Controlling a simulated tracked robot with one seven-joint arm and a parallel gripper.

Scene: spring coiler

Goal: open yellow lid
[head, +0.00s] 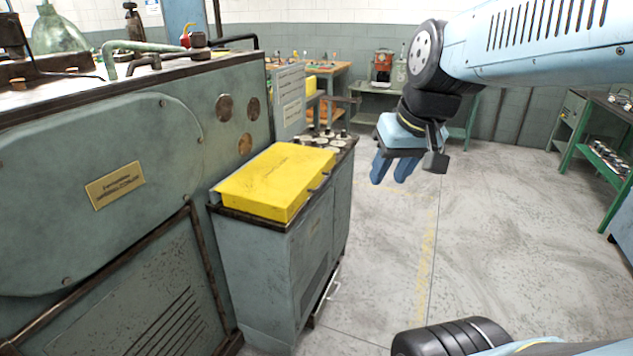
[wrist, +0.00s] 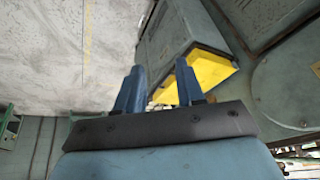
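The yellow lid (head: 275,180) lies shut on top of a grey-green cabinet (head: 285,265) in the head view. A dark handle shows on its right side. The lid also shows in the wrist view (wrist: 212,70), partly hidden behind a finger. My gripper (head: 393,180) hangs to the right of the cabinet and above the floor, apart from the lid. Its two blue fingers also show in the wrist view (wrist: 158,82), spread with a gap between them and nothing held.
A large green machine (head: 100,200) stands left of the cabinet. A panel of controls (head: 325,142) sits behind the lid, beside an upright sign plate (head: 290,100). Green shelving (head: 600,150) stands at the right. The floor (head: 480,240) right of the cabinet is clear.

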